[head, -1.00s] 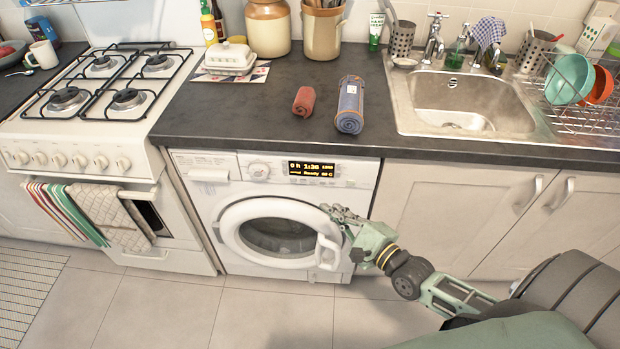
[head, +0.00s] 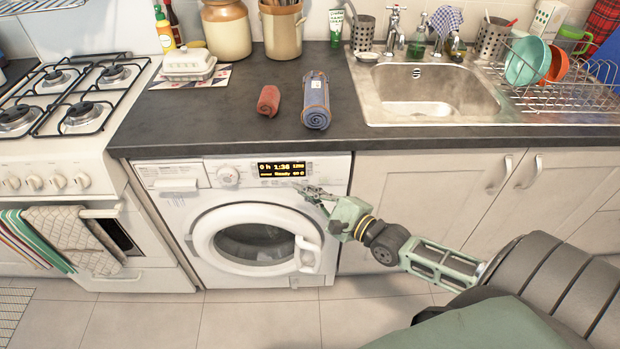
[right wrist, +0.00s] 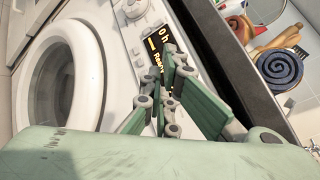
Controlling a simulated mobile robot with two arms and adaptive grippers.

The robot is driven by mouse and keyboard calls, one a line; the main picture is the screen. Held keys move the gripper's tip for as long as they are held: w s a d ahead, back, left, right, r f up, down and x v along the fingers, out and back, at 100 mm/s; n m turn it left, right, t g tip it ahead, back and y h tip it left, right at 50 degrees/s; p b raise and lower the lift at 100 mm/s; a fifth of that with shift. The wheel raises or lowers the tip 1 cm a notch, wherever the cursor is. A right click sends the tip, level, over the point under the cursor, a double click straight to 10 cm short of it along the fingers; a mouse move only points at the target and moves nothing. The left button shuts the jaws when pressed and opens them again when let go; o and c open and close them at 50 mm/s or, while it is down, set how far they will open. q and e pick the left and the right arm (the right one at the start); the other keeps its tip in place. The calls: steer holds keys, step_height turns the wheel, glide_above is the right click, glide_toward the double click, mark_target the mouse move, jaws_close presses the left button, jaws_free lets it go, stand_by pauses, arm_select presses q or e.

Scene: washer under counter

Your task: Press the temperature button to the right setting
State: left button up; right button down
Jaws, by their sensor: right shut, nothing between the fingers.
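The white washer (head: 170,208) stands under the dark counter, its round door (head: 255,240) closed. Its black display (head: 285,169) shows yellow text, including 1:36 and Ready. The temperature button is too small to make out; small controls sit around the display. My right gripper (head: 302,190) is shut and empty, just below the display's right part, in front of the panel. In the right wrist view the gripper (right wrist: 168,98) covers part of the display (right wrist: 150,48). I cannot tell whether it touches the panel. My left gripper is not in view.
A stove (head: 60,150) stands at left, cupboards (head: 430,195) and a sink (head: 420,90) at right. The floor in front is clear.

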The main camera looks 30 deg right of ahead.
mark_target(292, 169)
steer(key=shift+w+d+b, duration=0.3)
steer(key=shift+w+d, duration=0.1)
steer(key=shift+w, duration=0.25)
steer(key=shift+w+d+b, duration=0.25)
steer(key=shift+w+d, duration=0.15)
steer(key=shift+w, duration=0.25)
steer(key=shift+w, duration=0.1)
stand_by(0.4)
steer(key=shift+w+d, duration=0.2)
steer(key=shift+w, duration=0.05)
steer(key=shift+w+d+b, duration=0.2)
steer(key=shift+w+b, duration=0.1)
steer(key=shift+b, duration=0.15)
stand_by(0.6)
steer(key=shift+s, duration=0.1)
steer(key=shift+s+a+p, duration=0.4)
steer(key=shift+s+p, duration=0.15)
steer(key=shift+p, duration=0.05)
